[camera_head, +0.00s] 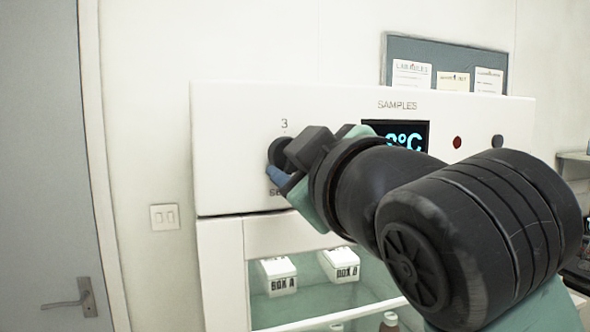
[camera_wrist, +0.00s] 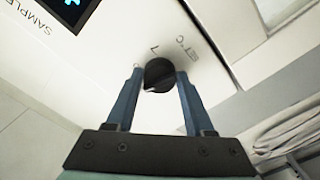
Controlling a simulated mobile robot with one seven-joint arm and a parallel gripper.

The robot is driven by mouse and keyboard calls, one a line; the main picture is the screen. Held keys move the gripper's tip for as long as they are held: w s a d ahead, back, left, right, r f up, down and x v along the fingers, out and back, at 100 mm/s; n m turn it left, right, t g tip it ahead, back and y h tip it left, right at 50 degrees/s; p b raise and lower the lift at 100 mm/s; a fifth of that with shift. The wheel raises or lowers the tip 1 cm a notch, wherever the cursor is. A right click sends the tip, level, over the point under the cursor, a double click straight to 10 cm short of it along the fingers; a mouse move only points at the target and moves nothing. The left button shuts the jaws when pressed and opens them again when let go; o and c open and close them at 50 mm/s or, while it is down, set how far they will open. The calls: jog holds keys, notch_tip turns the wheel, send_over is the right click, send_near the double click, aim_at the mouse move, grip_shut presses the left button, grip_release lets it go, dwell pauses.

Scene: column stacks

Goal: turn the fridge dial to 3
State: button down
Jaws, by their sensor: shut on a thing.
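The dial (camera_head: 279,152) is a round black knob on the white front panel of the fridge (camera_head: 232,150). A printed "3" stands above it in the head view; lettering below it is partly covered by my gripper. In the wrist view the dial (camera_wrist: 158,72) sits between the two blue fingers of my gripper (camera_wrist: 160,80), which are shut on its sides. A small white mark shows at the dial's lower-left edge there. A "7" and "SET °C" are printed beyond it. In the head view my gripper (camera_head: 286,162) reaches the dial from the right and hides part of it.
A display (camera_head: 410,128) reading in °C is partly hidden by my arm. A red button (camera_head: 457,142) and a dark knob (camera_head: 497,141) are to its right. Below, behind glass, stand BOX A (camera_head: 278,277) and BOX B (camera_head: 340,265). A grey door (camera_head: 40,150) is at left.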

jog(key=shift+n+b, duration=0.5)
jog(key=shift+n, duration=1.2)
jog(key=shift+c, duration=1.4)
grip_release()
